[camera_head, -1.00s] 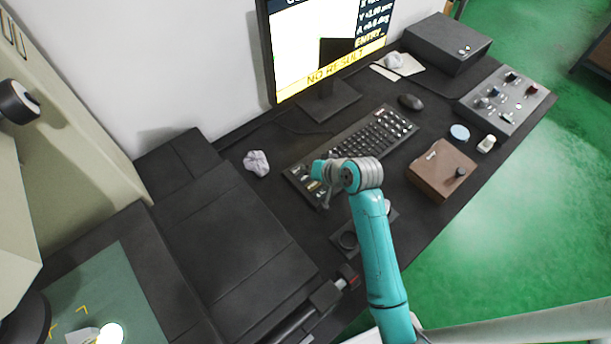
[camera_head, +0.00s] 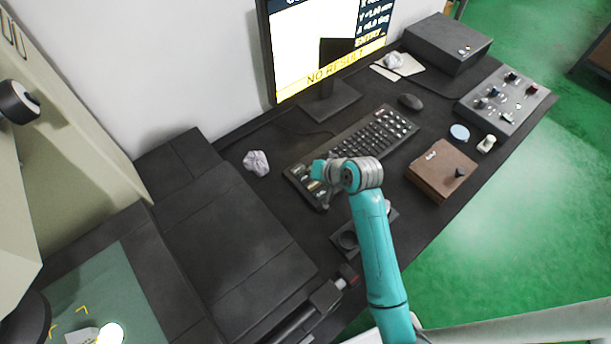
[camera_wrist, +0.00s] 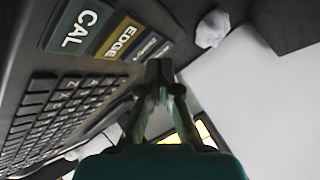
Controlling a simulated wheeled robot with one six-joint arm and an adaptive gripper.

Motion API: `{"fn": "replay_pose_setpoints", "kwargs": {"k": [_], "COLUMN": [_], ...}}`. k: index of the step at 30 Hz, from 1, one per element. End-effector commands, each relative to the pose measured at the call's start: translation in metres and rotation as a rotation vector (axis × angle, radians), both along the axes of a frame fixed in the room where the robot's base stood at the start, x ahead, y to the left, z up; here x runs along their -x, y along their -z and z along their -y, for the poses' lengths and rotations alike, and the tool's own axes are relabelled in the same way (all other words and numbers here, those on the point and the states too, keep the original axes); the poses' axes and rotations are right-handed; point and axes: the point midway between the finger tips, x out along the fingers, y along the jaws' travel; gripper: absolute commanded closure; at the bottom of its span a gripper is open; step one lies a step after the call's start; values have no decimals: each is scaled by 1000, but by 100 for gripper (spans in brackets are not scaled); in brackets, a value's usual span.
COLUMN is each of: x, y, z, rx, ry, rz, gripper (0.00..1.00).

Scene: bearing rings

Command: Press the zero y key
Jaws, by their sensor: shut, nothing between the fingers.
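The keyboard (camera_head: 377,136) lies on the dark desk below the monitor, with a group of larger keys at its left end. My gripper (camera_head: 323,203) is over the left end of the keyboard. In the wrist view my gripper (camera_wrist: 158,68) has its fingertips together, close to the far end of this key row. Whether they touch a key is unclear.
The monitor (camera_head: 322,60) reads NO RESULT. A crumpled paper ball (camera_head: 256,162) lies left of the keyboard. A mouse (camera_head: 411,102), a brown box with a knob (camera_head: 440,170) and a grey control box (camera_head: 503,102) stand to the right.

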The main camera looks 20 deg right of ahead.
Motion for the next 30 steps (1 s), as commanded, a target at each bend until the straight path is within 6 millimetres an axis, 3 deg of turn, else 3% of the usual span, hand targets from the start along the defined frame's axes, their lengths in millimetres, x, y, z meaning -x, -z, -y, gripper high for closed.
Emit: {"fn": "replay_pose_setpoints", "kwargs": {"k": [30], "x": [0], "y": [9], "z": [0], "rx": [0], "ry": [0], "rz": [0], "gripper": [100]}}
